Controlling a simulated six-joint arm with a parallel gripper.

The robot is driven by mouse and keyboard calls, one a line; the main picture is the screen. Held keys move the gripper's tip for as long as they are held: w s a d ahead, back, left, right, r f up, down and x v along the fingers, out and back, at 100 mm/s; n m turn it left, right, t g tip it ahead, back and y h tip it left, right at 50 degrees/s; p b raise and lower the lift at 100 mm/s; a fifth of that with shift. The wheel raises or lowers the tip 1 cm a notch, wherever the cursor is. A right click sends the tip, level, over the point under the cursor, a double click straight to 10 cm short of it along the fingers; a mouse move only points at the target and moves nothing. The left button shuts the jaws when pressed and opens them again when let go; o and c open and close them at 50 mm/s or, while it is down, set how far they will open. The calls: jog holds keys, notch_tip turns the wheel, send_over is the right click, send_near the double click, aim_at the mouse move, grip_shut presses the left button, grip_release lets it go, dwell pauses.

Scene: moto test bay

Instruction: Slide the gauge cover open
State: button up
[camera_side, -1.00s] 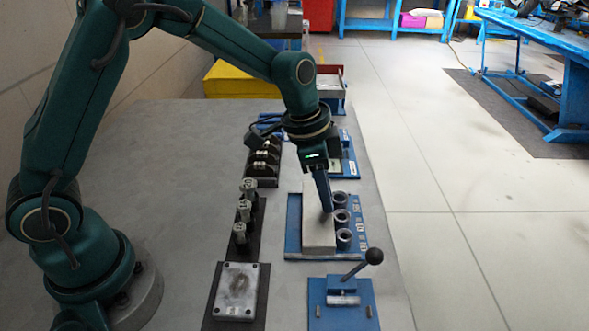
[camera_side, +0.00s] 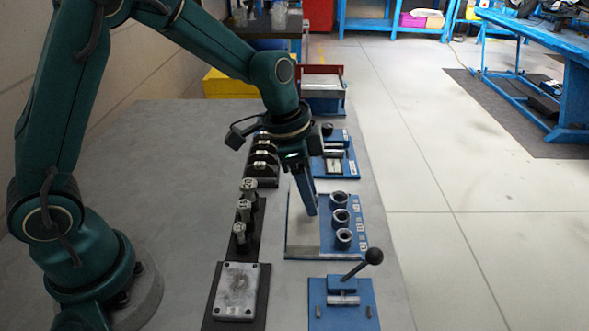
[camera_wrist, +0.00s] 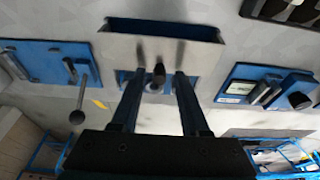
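The grey metal gauge cover (camera_side: 303,232) lies on a blue base plate (camera_side: 352,203) in the side view. It covers the left part of the plate, clear of three round dark gauge sockets (camera_side: 340,218) on the right. In the wrist view the cover (camera_wrist: 115,48) fills the upper middle. A small dark knob (camera_wrist: 158,71) shows between my fingertips. My gripper (camera_side: 311,212) points down at the cover's right part. In the wrist view my gripper (camera_wrist: 160,74) has its two fingers apart, with gaps beside the knob. I cannot tell whether a finger touches the cover.
A blue plate with a black-knobbed lever (camera_side: 374,257) stands in front. Another blue fixture (camera_side: 336,165) stands behind. A dark rack with upright metal plugs (camera_side: 244,210) and a metal block (camera_side: 236,292) lie to the left. The table is clear farther left.

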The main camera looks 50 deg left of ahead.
jog(key=shift+r, duration=3.5)
jog(key=shift+r, duration=0.15)
notch_tip(320, 180, up, 5)
jog(key=t, duration=0.2)
send_over(298, 212)
jog(key=s+a+r+n+t, duration=0.1)
jog(key=s+a+r+n, duration=0.15)
jog(key=s, duration=0.35)
jog(key=s+a+f+n+y, duration=0.2)
jog(key=s+f+n, duration=0.2)
jog(key=s+n, duration=0.2)
jog(key=s, duration=0.2)
jog(key=shift+s+f+t, duration=0.25)
jog(key=shift+s+t, duration=0.05)
jog(key=shift+s, duration=0.05)
